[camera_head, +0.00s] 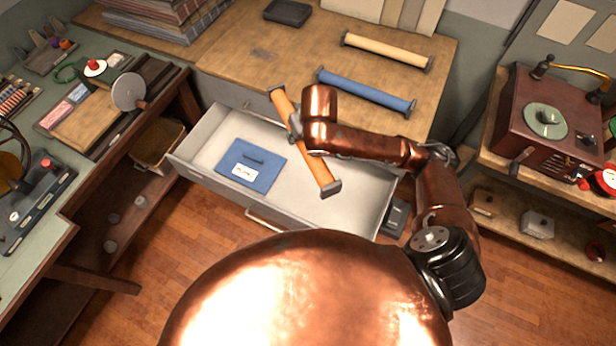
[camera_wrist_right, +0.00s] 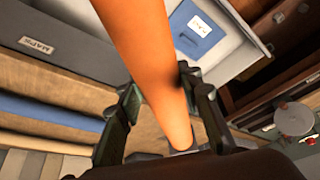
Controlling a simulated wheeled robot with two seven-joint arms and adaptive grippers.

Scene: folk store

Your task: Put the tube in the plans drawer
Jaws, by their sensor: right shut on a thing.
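An orange tube (camera_head: 313,155) with dark end caps is held slantwise over the open pale drawer (camera_head: 285,195). My right gripper (camera_head: 296,125) is shut around the tube near its upper end, largely hidden by my arm in the head view. In the right wrist view the dark fingers (camera_wrist_right: 163,112) stand on both sides of the tube (camera_wrist_right: 150,60). A blue folder (camera_head: 250,166) with a white label lies in the drawer's left part; it also shows in the right wrist view (camera_wrist_right: 200,32). My left gripper is out of view.
A cream tube (camera_head: 387,51) and a blue tube (camera_head: 366,91) lie on the wooden tabletop (camera_head: 245,85) behind the drawer. A closed drawer front labelled MAPS (camera_wrist_right: 60,42) shows in the wrist view. A cluttered bench stands left, and a red-brown machine (camera_head: 545,125) right.

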